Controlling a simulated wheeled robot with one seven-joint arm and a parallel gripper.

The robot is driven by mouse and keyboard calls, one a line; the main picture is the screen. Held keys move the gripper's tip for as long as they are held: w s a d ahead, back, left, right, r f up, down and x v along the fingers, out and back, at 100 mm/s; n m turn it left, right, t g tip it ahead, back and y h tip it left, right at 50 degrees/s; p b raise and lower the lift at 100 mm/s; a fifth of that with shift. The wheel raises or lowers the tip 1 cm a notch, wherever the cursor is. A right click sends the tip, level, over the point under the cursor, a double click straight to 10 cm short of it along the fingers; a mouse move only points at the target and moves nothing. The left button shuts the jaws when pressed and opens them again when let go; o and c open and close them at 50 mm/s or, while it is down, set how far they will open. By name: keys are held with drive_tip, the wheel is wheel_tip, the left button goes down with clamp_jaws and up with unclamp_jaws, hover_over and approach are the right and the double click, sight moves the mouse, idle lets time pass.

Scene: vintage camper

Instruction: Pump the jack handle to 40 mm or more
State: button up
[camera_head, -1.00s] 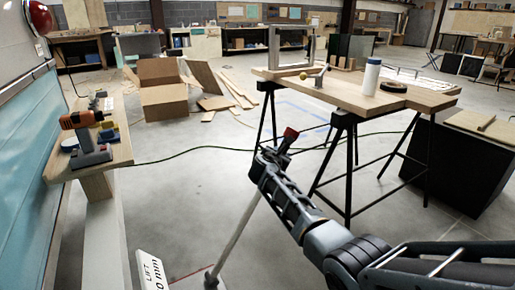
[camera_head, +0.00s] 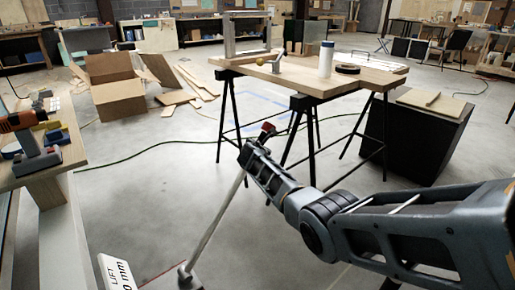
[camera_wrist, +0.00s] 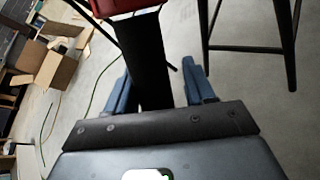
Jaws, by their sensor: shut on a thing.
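The jack handle (camera_head: 217,222) is a long grey bar, tilted, rising from a low base (camera_head: 185,276) at the bottom of the head view. Its upper end has a black grip with a red tip (camera_head: 268,128). In the wrist view the black grip (camera_wrist: 144,60) runs between the blue fingers, with the red part (camera_wrist: 125,5) beyond. My gripper (camera_wrist: 155,92) is shut on the grip; the arm hides part of it in the head view.
A wooden trestle table (camera_head: 315,84) with a white bottle (camera_head: 326,59) stands beyond the handle. A black box (camera_head: 427,135) is at right. A workbench (camera_head: 55,155) with an orange drill (camera_head: 25,130) is at left. Open floor lies between.

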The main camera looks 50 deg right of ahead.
drive_tip(key=shift+o, duration=1.3)
drive_tip(key=shift+s+d+f, duration=0.2)
drive_tip(key=shift+s, duration=0.05)
drive_tip(key=shift+w, duration=0.1)
drive_tip(key=shift+w+a+r, duration=0.1)
drive_tip(key=shift+a+r, duration=0.05)
drive_tip(key=shift+a+r, duration=0.15)
drive_tip(key=shift+a, duration=0.05)
drive_tip(key=p+v, duration=0.4)
drive_tip(key=v, duration=0.3)
drive_tip(key=shift+s, duration=0.2)
drive_tip(key=shift+a, duration=0.1)
